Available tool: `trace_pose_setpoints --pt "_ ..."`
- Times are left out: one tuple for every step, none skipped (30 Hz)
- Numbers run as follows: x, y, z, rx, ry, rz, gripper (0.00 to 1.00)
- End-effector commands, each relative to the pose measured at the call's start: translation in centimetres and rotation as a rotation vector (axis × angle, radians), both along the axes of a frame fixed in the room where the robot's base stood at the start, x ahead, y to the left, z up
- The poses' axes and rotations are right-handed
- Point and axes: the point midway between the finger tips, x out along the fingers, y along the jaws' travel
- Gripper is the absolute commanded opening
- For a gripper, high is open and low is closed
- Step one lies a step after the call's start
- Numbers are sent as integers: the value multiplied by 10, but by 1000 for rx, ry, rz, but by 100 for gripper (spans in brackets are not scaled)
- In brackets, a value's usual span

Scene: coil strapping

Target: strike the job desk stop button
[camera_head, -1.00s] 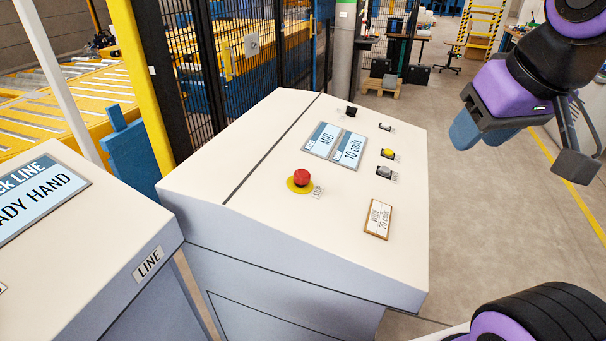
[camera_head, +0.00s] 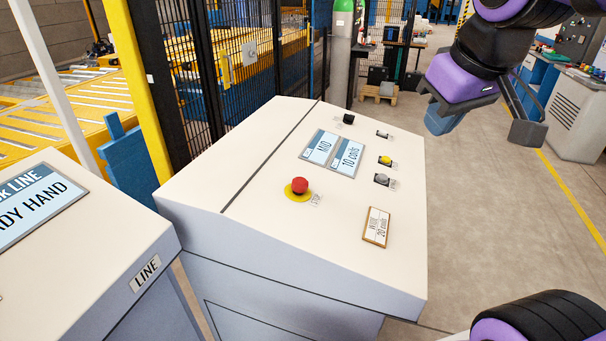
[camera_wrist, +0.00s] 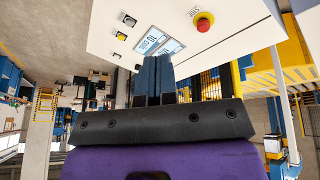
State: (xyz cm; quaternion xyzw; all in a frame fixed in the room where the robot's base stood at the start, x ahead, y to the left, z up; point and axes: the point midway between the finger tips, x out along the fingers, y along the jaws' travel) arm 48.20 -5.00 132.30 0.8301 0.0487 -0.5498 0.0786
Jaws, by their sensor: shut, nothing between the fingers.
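The job desk (camera_head: 260,235) has a pale sloped top and stands in the middle of the head view. Its red stop button (camera_head: 299,186) sits on a yellow round base near the middle of that top, with a small STOP label beside it. The button also shows in the wrist view (camera_wrist: 204,23), at the upper right, apart from the fingers. My gripper (camera_head: 440,122) is beyond the desk's right edge in the head view, in the air and not touching the desk. Its blue fingers (camera_wrist: 154,80) are shut together and empty.
The desk top also holds two displays (camera_head: 333,151), a black knob (camera_head: 348,118), a yellow button (camera_head: 385,160), a grey button (camera_head: 381,179) and a framed card (camera_head: 376,227). A second desk marked LINE (camera_head: 110,262) stands at left. A mesh fence (camera_head: 240,60) rises behind.

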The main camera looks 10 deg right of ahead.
Motion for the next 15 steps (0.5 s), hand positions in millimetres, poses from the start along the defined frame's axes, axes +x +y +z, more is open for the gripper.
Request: trace_pose_setpoints --pt "12 4 -1 -14 17 33 0" --pt "19 7 -1 -22 24 54 0" --pt "28 10 -2 -31 35 81 0" --pt "35 13 -2 -38 41 104 0" --pt "41 15 -3 -44 48 125 0" --pt "50 19 -5 -52 58 155 0" --pt "57 22 -6 -57 65 177 0" --pt "63 25 -7 -63 73 199 0" --pt "72 28 -9 -68 82 228 0" --pt "79 31 -11 -73 90 251 0" --pt "85 34 -13 -75 97 273 0" --pt "94 38 -16 -80 106 303 0" --pt "100 41 -18 -83 112 326 0" --pt "107 44 -21 -85 119 349 0" --pt "116 48 -24 -88 127 379 0"
